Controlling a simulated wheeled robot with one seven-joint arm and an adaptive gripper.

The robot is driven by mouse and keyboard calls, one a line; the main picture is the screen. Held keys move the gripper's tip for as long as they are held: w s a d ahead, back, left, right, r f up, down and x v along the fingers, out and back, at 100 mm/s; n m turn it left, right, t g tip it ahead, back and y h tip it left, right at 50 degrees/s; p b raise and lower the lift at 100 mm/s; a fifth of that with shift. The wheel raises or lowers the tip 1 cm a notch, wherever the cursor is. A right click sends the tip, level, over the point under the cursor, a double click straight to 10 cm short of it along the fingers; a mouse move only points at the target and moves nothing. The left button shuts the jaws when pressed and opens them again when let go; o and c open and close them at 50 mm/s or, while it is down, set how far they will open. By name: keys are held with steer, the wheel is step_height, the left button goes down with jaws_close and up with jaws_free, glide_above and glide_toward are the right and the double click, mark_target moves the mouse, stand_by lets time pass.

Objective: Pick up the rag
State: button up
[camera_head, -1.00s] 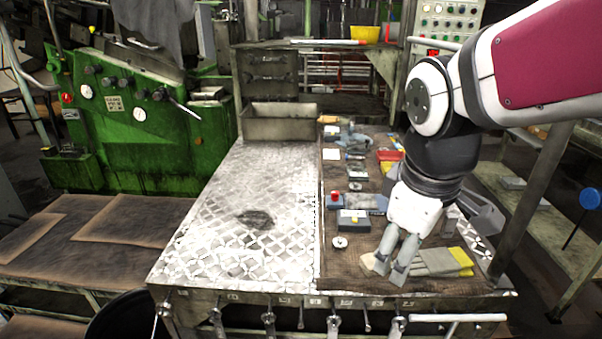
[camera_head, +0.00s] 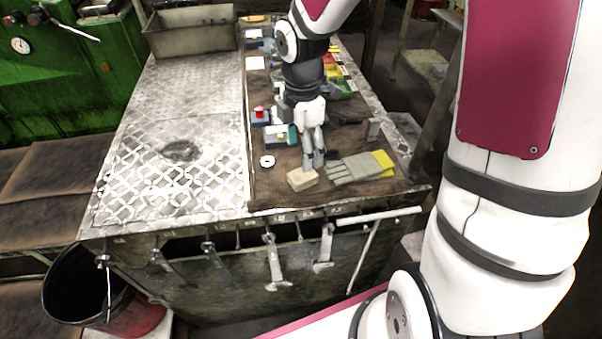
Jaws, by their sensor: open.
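A small beige block-like piece (camera_head: 302,179), which looks like a folded rag, lies near the front edge of the workbench's dark mat. A pair of grey and yellow gloves (camera_head: 356,169) lies flat just to its right. My gripper (camera_head: 313,164) points down at the beige piece's far right side, with its fingers open and nothing seen between them. I cannot tell whether the fingertips touch the mat or the beige piece.
The workbench (camera_head: 150,160) has a bare metal plate on its left. Tools and small boxes crowd the mat behind my gripper. A white ring (camera_head: 267,161) lies left of it. Wrenches (camera_head: 274,262) hang at the front, and a dark bucket (camera_head: 75,290) stands at lower left.

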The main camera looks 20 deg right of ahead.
mark_target(303, 174)
steer(key=f, duration=0.8)
steer(key=shift+w+d+f, duration=0.15)
steer(key=shift+d, duration=0.05)
steer(key=c, duration=1)
